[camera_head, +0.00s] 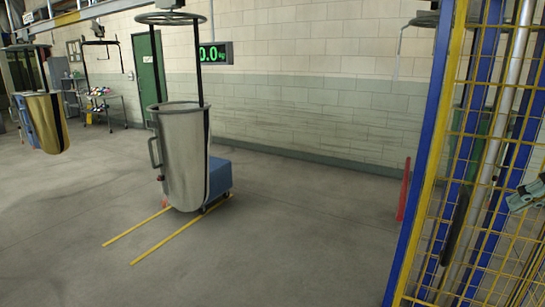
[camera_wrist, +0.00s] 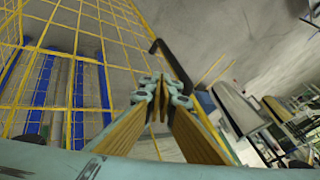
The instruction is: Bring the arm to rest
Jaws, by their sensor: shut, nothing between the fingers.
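My gripper (camera_wrist: 158,98) is in the middle of the wrist view. Its pale teal linkages and brown fingers come together there, shut and empty. The wrist view is tilted, with yellow mesh fencing on its left side. In the head view a pale grey-green part at the right edge, behind the mesh, looks like part of my arm. My gripper cannot be made out clearly in that view.
A yellow mesh fence with blue posts (camera_head: 432,150) fills the right of the head view. A metal bucket (camera_head: 182,155) hangs beside a blue box (camera_head: 219,178) above yellow floor lines. A gold-coloured bucket (camera_head: 45,122) is at left.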

